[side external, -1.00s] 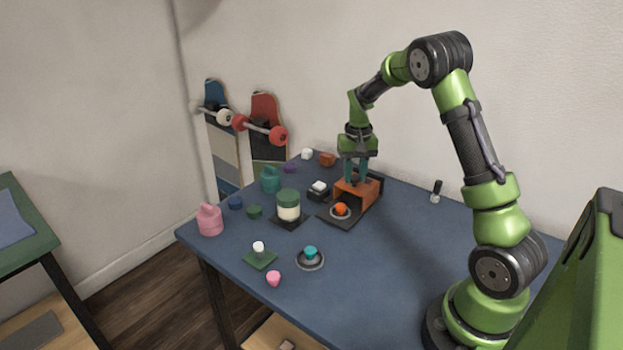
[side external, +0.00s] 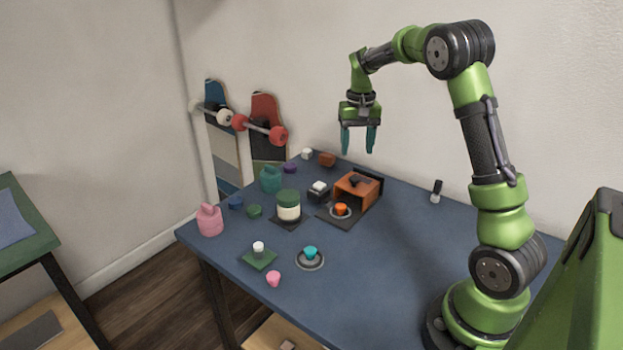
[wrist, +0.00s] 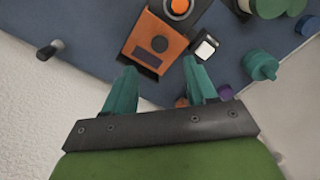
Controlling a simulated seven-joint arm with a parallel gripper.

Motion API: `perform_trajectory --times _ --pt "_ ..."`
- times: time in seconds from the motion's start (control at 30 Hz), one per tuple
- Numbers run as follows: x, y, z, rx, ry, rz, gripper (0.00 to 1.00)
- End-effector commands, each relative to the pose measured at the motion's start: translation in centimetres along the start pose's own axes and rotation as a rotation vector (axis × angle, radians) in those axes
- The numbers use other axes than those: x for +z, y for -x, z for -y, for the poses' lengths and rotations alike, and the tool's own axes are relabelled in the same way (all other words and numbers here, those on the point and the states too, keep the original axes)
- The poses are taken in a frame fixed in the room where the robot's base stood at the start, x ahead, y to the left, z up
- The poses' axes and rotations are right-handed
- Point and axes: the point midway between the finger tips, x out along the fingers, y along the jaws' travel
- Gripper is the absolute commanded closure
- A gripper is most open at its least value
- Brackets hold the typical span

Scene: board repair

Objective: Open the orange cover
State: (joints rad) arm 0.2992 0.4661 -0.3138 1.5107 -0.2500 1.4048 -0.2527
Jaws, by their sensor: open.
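The orange cover (side external: 350,197) sits at the back of a dark base plate (side external: 337,222), with a black knob on its top. An orange button (side external: 341,209) in a pale ring shows uncovered on the plate in front of it. In the wrist view the cover (wrist: 172,52) lies beyond my fingertips, with the button (wrist: 180,7) past it at the top edge. My gripper (side external: 358,152) is open and empty, pointing down, well above the cover and apart from it. Its two teal fingers (wrist: 160,68) are spread in the wrist view.
A black-and-white switch (side external: 318,190) and a green-lidded jar (side external: 288,206) stand left of the cover. A small dark-and-white item (side external: 436,190) stands to the right, near the wall. A teal button (side external: 310,253) sits nearer the front. The right front table is clear.

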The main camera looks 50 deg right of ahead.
Motion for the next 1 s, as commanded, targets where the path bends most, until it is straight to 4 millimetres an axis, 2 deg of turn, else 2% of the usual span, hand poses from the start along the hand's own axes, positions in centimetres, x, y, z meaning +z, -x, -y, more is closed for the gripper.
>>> perform_trajectory --times 0.03,0.2,0.4,0.57,0.9,0.97,1.0 --pt "-0.1 1.4 0.0 -0.002 0.001 -0.006 0.43" --pt "-0.1 5.1 0.0 -0.001 0.001 -0.005 0.43" --pt "-0.1 7.7 0.0 0.000 0.001 -0.002 0.43" --pt "0.0 8.4 0.0 0.000 0.001 -0.001 0.43" --pt "-0.2 8.4 -0.1 0.003 -0.006 -0.011 0.43" --pt "-0.5 7.9 -0.2 0.005 -0.013 -0.023 0.43" --pt "-0.2 7.0 -0.2 0.005 -0.014 -0.020 0.43"
